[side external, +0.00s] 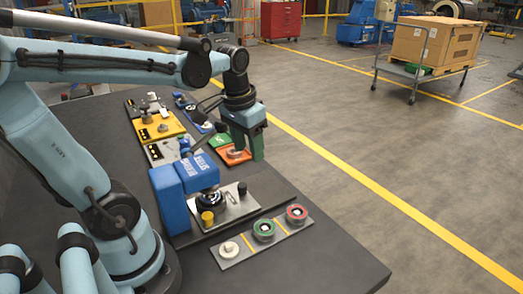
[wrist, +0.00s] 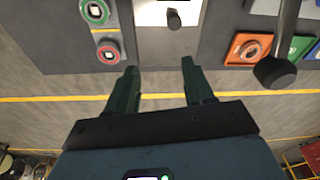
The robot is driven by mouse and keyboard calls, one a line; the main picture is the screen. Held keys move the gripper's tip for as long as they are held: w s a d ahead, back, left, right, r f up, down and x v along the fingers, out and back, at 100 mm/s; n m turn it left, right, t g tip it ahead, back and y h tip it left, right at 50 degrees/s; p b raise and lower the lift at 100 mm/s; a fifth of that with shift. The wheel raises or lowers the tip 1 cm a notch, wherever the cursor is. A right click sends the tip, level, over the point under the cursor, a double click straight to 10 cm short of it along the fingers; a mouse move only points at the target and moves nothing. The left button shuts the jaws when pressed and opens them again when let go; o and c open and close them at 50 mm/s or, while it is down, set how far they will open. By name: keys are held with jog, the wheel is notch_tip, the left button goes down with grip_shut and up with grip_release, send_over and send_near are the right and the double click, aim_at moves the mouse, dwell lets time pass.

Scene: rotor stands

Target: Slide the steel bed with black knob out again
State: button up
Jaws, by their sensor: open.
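The steel bed (side external: 238,210) sticks out from under the blue tester (side external: 182,190), with its black knob (side external: 242,188) near the outer end. A dark round part sits under the tester head. In the wrist view, the bed (wrist: 160,42) and knob (wrist: 174,18) are at the top centre. My gripper (side external: 243,150) is open and empty, above and beyond the bed in the side view. In the wrist view, my gripper (wrist: 160,72) has its fingers spread wide, with the knob ahead of them and apart from both.
A grey plate (side external: 262,240) with a pale disc, a green ring and a red ring lies in front. An orange pad (side external: 234,155), a green pad (side external: 219,141) and a yellow block (side external: 158,128) lie behind. A black-ended lever (wrist: 275,70) rises near the right finger.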

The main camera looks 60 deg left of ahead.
aim_at(242, 185)
jog(key=shift+s+a+f+n+g+h, duration=0.15)
jog(key=shift+a+f+g, duration=0.3)
jog(key=shift+f, duration=1.5)
jog(key=shift+a+f+n+g+h, duration=0.15)
jog(key=shift+a+f, duration=0.45)
jog(key=shift+f, duration=1.35)
jog(key=shift+s+a+f+n+g, duration=0.1)
jog(key=shift+a+f+g, duration=0.35)
jog(key=shift+f, duration=1.5)
jog(key=shift+c, duration=0.4)
grip_shut()
jog(key=shift+w, duration=0.1)
